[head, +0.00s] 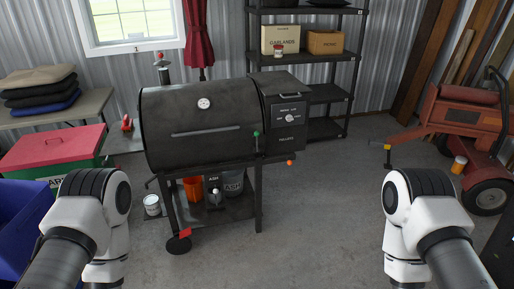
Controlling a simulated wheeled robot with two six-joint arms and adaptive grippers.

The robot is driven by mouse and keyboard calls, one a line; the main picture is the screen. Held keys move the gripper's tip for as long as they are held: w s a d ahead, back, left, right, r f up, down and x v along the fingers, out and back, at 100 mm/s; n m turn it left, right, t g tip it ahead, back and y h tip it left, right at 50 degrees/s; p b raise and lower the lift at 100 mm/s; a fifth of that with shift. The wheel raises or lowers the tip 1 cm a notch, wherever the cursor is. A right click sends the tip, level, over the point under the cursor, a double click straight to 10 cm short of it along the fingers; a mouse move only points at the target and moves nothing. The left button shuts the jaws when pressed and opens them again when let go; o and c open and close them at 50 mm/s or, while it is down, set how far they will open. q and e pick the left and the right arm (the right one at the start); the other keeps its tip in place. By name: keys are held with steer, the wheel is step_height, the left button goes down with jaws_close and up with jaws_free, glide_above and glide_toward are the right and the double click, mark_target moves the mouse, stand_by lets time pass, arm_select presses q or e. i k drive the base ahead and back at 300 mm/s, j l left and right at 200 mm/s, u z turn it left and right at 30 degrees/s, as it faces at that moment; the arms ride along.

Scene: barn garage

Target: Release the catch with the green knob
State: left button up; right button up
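A small green knob (256,134) sits on a thin upright piece, the catch (257,145), where the black barrel of the pellet grill (205,125) meets its box on the right (290,115). The catch is small, and I cannot tell its exact position. Both of my arms show at the bottom left and bottom right, well in front of the grill and apart from it. Neither gripper is in view.
An orange knob (290,162) sits below the box. A green-sided chest with a red lid (55,147) and a blue bin (22,215) stand left. A red machine (460,125) stands right. Open concrete floor (325,220) lies between grill and machine.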

mark_target(256, 134)
steer(key=i+l+z, duration=0.25)
steer(key=i, duration=0.8)
steer(key=i+l+z, duration=0.3)
steer(key=i, duration=0.8)
steer(key=j, duration=0.1)
